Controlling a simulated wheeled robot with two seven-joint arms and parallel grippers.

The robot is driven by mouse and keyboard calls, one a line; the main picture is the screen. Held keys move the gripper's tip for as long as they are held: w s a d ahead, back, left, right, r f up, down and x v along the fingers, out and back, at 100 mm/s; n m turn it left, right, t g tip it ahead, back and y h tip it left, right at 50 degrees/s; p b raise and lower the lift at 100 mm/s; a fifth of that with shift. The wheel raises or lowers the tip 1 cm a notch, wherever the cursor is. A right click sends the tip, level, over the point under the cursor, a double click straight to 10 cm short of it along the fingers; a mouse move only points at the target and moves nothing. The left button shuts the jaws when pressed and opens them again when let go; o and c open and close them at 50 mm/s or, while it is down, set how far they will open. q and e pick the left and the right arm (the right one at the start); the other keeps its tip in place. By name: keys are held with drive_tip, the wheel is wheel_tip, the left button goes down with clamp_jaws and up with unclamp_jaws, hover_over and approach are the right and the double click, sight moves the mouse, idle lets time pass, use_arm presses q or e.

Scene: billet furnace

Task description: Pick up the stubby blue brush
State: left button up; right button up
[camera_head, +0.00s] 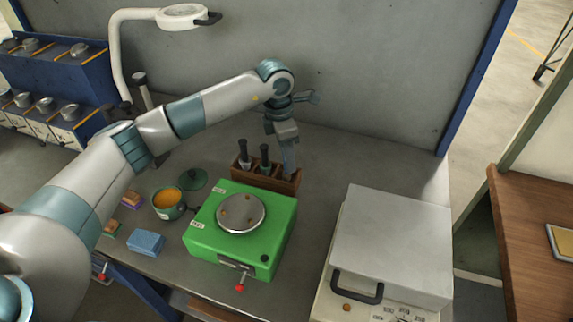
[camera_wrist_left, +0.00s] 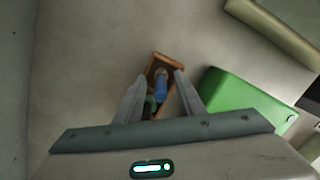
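A wooden holder (camera_head: 283,184) stands behind the green box on the bench. Two dark-handled tools, one (camera_head: 243,155) at its left end and one (camera_head: 265,157) near its middle, stand upright in it. My left gripper (camera_head: 289,168) points down over the holder's right end. In the left wrist view the gripper (camera_wrist_left: 160,82) is open. In the head view the blue brush is hidden by the gripper. My right gripper is out of view.
The green box (camera_head: 272,228) with a round metal plate (camera_head: 240,212) stands just in front of the holder. A grey-lidded furnace (camera_head: 392,240) is at right. An orange-filled pot (camera_head: 168,201), a green lid (camera_head: 193,180) and a blue block (camera_head: 146,242) lie left. A lamp (camera_head: 120,60) stands behind.

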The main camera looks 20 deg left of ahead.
use_arm(q)
drive_tip(key=shift+d+f, duration=0.1)
drive_tip(key=shift+f, duration=0.6)
clamp_jaws()
drive_tip(key=shift+r, duration=0.1)
